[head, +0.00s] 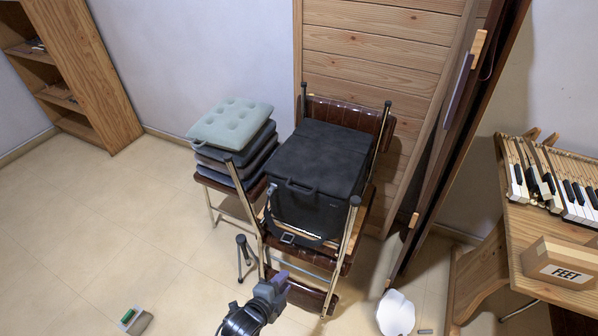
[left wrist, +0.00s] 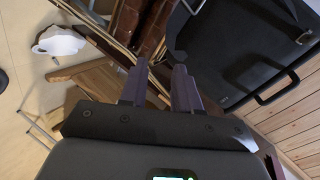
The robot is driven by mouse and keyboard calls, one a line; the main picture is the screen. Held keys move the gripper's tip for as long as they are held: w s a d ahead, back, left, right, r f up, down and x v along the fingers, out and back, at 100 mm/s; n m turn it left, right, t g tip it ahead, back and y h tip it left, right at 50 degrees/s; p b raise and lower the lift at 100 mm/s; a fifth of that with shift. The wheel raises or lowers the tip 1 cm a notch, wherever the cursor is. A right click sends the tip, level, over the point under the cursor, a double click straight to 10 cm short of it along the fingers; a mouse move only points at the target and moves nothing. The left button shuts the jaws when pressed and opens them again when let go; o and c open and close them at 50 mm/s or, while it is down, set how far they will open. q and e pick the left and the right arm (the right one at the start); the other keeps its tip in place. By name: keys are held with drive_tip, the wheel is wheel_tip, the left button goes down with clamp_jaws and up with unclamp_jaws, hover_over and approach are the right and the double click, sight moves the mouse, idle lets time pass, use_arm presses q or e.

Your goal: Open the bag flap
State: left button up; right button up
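The bag is a black boxy case (head: 318,165) with a flat flap on top, standing on a brown folding chair. A handle (head: 300,187) sits at the flap's near edge, and a strap with a buckle (head: 287,238) hangs below on the front. The flap looks closed. My left gripper (head: 283,284) is in front of the chair, below and apart from the bag. In the left wrist view its two purple fingers (left wrist: 160,88) are apart with nothing between them. The bag (left wrist: 225,55) and a handle (left wrist: 277,90) show beyond them. My right gripper is out of view.
Stacked cushions (head: 232,125) stand on another chair left of the bag. A wooden panel (head: 375,50) is close behind. A white object (head: 395,313) lies on the floor at right, near the wooden keyboard bench (head: 530,220). The left floor is mostly clear.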

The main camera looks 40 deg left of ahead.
use_arm(q)
drive_tip(key=w+a+r+m+t+y+p, duration=0.1)
drive_tip(key=w+a+r+p, duration=0.1)
drive_tip(key=r+p, duration=0.35)
drive_tip(key=w+a+r+m+t+y+p, duration=0.1)
drive_tip(key=w+a+r+m+p, duration=0.15)
drive_tip(key=r+p, duration=0.35)
drive_tip(key=t+p, duration=0.1)
drive_tip(key=p, duration=0.4)
approach(298, 192)
drive_tip(key=b+x, duration=0.2)
drive_tip(key=x, duration=0.7)
drive_tip(key=shift+w+a+f, duration=0.1)
drive_tip(key=shift+w, duration=0.1)
drive_tip(key=shift+w+a+f+h, duration=0.1)
drive_tip(key=shift+w+h, duration=0.2)
drive_tip(key=shift+w, duration=0.25)
clamp_jaws()
